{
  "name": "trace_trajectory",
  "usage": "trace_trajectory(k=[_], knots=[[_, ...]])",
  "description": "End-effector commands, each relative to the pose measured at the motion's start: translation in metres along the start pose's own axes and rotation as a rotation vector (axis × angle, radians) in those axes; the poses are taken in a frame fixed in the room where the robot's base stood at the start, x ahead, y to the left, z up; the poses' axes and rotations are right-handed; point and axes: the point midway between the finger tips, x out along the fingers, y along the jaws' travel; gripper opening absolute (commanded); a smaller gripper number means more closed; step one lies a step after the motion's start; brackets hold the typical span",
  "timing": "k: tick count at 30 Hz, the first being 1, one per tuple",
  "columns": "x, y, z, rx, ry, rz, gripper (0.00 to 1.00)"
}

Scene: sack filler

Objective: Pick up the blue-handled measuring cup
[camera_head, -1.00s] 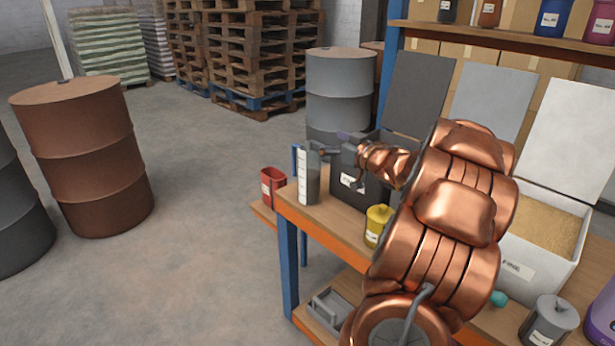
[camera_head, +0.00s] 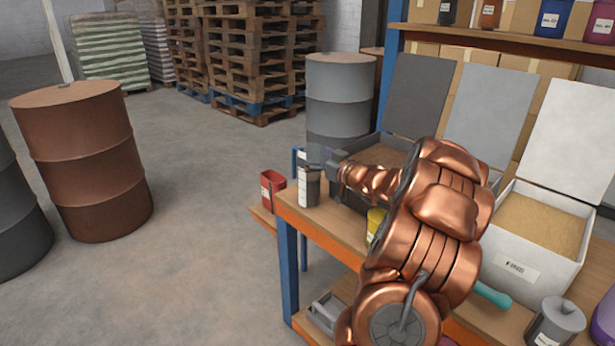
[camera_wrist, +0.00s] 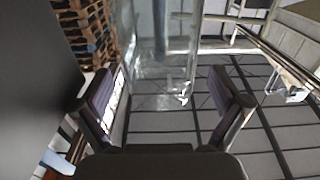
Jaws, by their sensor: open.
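The measuring cup (camera_head: 308,188) is a tall grey vessel with a white scale label. It stands upright at the left end of the bench, and its blue handle (camera_head: 295,160) shows on its left side. My gripper (camera_head: 319,157) is at the cup's upper part and covers its top in the head view. I cannot tell whether it touches the cup. In the wrist view my gripper (camera_wrist: 163,98) has its two fingers wide apart.
A red container (camera_head: 272,190) stands left of the cup. A dark open bin (camera_head: 347,195) is right behind it, and a yellow container (camera_head: 375,225) is partly hidden by my arm. A white bin (camera_head: 530,262) stands farther right.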

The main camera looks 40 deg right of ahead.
Motion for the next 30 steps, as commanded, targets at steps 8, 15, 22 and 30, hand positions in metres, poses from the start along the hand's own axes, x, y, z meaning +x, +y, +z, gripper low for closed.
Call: trace_trajectory(k=[8, 15, 22, 30], knots=[[0.022, 0.000, -0.002, -0.002, 0.004, -0.001, 0.99], [0.023, 0.000, -0.002, -0.002, 0.003, 0.000, 0.99], [0.022, 0.000, -0.002, -0.002, 0.003, 0.000, 0.76], [0.022, 0.000, -0.002, -0.002, 0.002, 0.001, 0.47]])
